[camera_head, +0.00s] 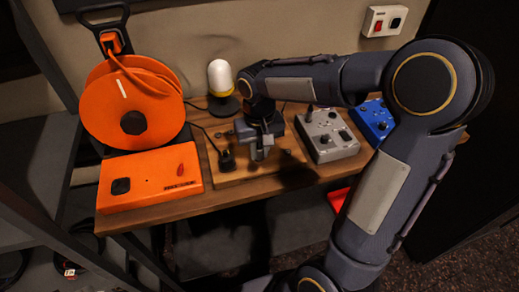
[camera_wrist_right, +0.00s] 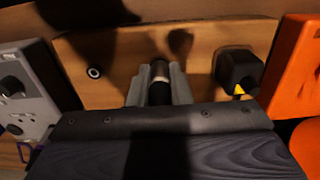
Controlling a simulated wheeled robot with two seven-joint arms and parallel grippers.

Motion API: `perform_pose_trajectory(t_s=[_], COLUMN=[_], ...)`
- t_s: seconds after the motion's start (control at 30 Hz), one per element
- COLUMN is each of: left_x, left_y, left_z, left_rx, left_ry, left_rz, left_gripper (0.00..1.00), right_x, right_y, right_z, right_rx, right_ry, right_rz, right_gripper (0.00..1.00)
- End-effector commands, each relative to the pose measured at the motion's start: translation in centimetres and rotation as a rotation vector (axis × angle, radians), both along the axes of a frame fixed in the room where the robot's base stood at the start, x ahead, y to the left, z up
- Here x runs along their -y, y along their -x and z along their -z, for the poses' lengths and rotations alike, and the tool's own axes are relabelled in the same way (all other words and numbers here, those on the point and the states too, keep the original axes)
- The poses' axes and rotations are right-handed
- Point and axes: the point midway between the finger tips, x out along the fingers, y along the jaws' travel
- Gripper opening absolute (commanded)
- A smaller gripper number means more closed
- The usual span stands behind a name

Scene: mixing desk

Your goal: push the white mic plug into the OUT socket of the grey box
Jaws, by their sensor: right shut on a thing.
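The grey box (camera_head: 327,134) stands on the desk right of my right gripper (camera_head: 261,153). Part of it shows at the left of the wrist view (camera_wrist_right: 38,92), with a dark knob-like part on its face. I cannot read an OUT label on it. My right gripper is shut on a dark cylindrical plug (camera_wrist_right: 159,88) with a pale band, apparently the white mic plug. The fingers (camera_wrist_right: 159,92) clasp both its sides over the wooden board, apart from the grey box. In the head view my gripper mostly hides the plug. My left gripper is not in view.
A black plug with a yellow mark (camera_wrist_right: 238,72) sits on the board (camera_head: 232,178), left of my gripper in the head view.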

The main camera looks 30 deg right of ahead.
Motion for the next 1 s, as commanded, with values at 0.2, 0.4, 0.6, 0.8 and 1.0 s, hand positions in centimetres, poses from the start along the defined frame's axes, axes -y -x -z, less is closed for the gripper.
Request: perform_pose_trajectory(t_s=[0.2,0.4,0.6,0.8,1.0], left_x=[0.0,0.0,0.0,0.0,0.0], left_y=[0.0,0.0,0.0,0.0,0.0], left_z=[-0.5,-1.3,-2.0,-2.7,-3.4], left_rx=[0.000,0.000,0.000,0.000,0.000], left_ry=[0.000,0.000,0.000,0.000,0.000], left_rz=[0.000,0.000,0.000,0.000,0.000], left_gripper=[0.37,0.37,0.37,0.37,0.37], right_x=[0.0,0.0,0.0,0.0,0.0], right_y=[0.0,0.0,0.0,0.0,0.0], right_z=[-0.6,-1.5,-2.3,-3.1,-3.9], right_rx=[0.001,0.001,0.001,0.001,0.001], right_ry=[0.000,0.000,0.000,0.000,0.000], right_rz=[0.000,0.000,0.000,0.000,0.000], right_gripper=[0.00,0.00,0.00,0.00,0.00])
